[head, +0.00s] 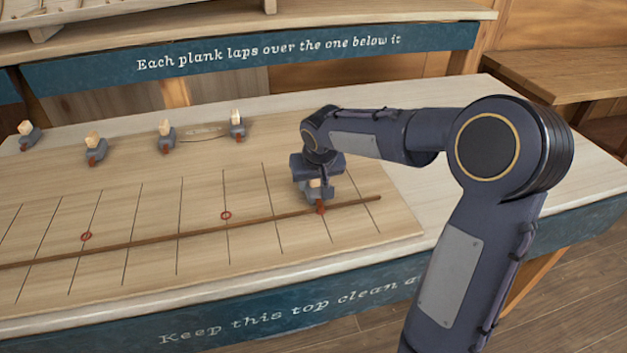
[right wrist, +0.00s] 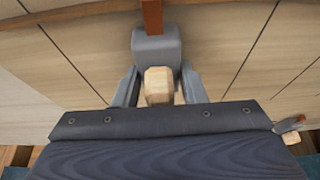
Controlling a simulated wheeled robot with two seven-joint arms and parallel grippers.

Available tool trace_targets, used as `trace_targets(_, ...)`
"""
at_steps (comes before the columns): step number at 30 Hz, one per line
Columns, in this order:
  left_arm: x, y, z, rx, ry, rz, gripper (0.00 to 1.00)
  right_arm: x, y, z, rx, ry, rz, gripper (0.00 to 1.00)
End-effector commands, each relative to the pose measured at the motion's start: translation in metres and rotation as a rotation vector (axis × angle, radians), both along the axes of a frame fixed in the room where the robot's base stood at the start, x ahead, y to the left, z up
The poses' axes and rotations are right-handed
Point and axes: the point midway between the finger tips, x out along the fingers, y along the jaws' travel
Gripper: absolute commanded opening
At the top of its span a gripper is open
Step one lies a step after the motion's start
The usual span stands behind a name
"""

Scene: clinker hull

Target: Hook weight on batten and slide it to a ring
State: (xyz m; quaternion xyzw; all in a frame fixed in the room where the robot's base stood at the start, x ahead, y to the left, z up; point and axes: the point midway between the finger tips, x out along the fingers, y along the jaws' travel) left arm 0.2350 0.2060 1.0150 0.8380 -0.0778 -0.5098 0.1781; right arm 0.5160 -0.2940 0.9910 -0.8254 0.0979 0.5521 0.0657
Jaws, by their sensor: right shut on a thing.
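My right gripper (head: 318,186) is shut on a grey weight by its pale wooden knob, above the right part of the board. In the right wrist view the held weight (right wrist: 157,45) sits beyond the knob (right wrist: 159,80), with a finger on each side. Its red-brown hook (right wrist: 152,15) points away from the gripper. In the head view the hook (head: 320,207) overlaps the thin brown batten (head: 180,234) near its right end; I cannot tell whether it touches. Red rings (head: 226,215) and (head: 86,237) mark the board, left of the gripper. My left gripper is not in view.
Several similar weights, one of them nearest the gripper (head: 237,128), stand along the back of the board. The lined board (head: 60,210) lies on a pale table top (head: 415,200). Between the gripper and the nearer ring the board is clear.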

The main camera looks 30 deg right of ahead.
Motion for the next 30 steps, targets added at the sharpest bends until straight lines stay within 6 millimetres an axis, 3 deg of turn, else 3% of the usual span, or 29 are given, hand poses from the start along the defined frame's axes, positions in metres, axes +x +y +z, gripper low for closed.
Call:
trace_targets(9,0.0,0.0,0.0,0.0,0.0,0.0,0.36,0.001,0.0,0.002,0.0,-0.005,0.0,0.0)
trace_targets(10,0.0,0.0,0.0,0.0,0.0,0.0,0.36,0.001,0.0,0.002,0.0,-0.005,0.0,0.4)
trace_targets(15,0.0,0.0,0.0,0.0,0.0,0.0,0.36,0.001,0.0,0.001,0.0,-0.003,0.0,0.63)
trace_targets(24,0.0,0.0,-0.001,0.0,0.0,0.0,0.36,-0.001,0.0,0.0,0.0,0.002,0.0,0.63)
trace_targets(30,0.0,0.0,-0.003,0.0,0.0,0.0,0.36,-0.009,0.003,0.025,0.001,-0.005,0.001,0.63)
